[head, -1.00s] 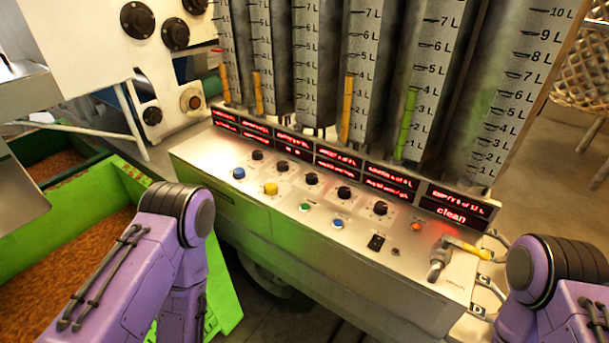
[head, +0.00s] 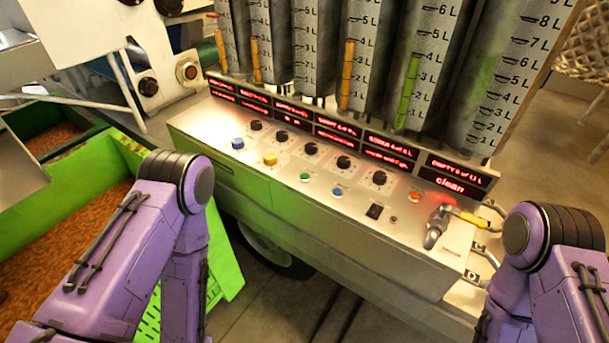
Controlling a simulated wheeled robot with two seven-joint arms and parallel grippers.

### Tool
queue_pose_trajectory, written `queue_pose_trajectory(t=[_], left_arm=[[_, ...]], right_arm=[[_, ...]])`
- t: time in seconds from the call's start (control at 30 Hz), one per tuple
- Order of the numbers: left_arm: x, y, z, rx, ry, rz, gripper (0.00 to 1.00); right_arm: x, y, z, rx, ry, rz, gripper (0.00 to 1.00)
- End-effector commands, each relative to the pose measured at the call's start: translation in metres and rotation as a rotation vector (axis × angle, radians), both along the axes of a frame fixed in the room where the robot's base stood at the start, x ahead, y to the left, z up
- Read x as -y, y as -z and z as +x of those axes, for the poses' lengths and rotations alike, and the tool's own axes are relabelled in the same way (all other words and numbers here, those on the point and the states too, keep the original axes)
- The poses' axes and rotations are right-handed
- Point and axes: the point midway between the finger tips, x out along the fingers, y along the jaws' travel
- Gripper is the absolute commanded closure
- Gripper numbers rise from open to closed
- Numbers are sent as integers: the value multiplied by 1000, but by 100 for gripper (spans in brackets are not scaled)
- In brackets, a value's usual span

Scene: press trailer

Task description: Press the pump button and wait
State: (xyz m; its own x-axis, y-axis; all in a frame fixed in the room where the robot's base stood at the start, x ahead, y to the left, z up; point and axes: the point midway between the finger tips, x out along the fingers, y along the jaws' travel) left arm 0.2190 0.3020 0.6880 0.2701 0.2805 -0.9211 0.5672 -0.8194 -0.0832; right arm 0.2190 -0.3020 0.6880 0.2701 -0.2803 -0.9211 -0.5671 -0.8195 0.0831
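The metal control panel (head: 215,133) slopes across the middle of the head view. It carries a blue button (head: 238,143), a yellow button (head: 270,158), a green button (head: 305,177), a second blue button (head: 338,193) and a small glowing red-orange button (head: 414,196). I cannot read which one is the pump button. A row of black knobs and a black switch (head: 374,211) sit among them. Neither gripper is in view; only my purple arm links show, at lower left and lower right, apart from the buttons.
Tall graduated columns (head: 470,80) stand behind the panel; several show orange or green levels. Red displays (head: 455,177) run below them; the rightmost reads "clean". Green crates (head: 110,160) with brown grain are at left.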

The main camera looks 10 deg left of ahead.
Motion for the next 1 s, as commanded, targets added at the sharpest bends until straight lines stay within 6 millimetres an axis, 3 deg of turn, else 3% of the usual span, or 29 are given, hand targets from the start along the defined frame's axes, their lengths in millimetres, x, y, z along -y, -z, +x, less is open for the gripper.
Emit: queue_pose_trajectory(t=[0.03,0.13,1.0], left_arm=[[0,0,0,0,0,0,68],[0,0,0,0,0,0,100],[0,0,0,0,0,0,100]], right_arm=[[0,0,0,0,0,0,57],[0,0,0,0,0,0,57],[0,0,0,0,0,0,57]])
